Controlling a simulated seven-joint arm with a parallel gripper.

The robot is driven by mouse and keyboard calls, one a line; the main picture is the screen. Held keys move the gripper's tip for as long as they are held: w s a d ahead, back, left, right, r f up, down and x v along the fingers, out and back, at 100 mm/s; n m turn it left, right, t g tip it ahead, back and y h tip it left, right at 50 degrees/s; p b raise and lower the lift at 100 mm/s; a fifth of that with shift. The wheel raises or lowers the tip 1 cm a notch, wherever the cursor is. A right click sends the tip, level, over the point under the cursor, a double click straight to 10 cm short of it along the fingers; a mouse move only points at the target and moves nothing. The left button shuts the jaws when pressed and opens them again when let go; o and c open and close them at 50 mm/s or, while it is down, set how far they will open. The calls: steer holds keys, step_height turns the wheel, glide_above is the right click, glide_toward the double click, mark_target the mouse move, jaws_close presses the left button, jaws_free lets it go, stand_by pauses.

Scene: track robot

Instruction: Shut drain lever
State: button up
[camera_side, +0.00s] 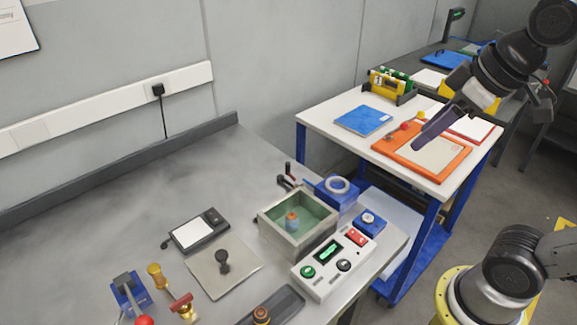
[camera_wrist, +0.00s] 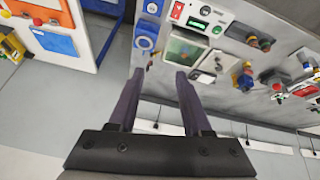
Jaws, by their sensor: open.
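A square grey tank (camera_side: 326,238) with a green inside stands on the grey bench; an orange-and-blue piece (camera_side: 292,220) is inside it. A small black lever with a red part (camera_side: 290,178) stands at the tank's back corner. It looks like the drain lever, but is too small to read its position surely. The tank also shows in the wrist view (camera_wrist: 187,48), beyond my fingertips. My gripper (camera_side: 419,143) is open and empty, high to the right of the tank, in front of the white side table in the picture. Its two purple fingers are apart in the wrist view (camera_wrist: 160,75).
A white control box (camera_side: 325,280) with buttons stands before the tank, and a blue block with a grey ring (camera_side: 338,186) behind it. A blue-based lever (camera_side: 128,292) stands front left. The white table (camera_side: 325,118) holds an orange tray (camera_side: 384,147). The bench's back left is clear.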

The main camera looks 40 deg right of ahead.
steer(key=w+r+n+g, duration=0.15)
steer(key=w+r, duration=0.35)
steer(key=w, duration=0.8)
steer(key=n+g, duration=0.2)
steer(key=g, duration=0.2)
glide_above(288, 163)
step_height(288, 163, down, 19)
steer(key=shift+m, duration=0.25)
step_height(288, 163, down, 14)
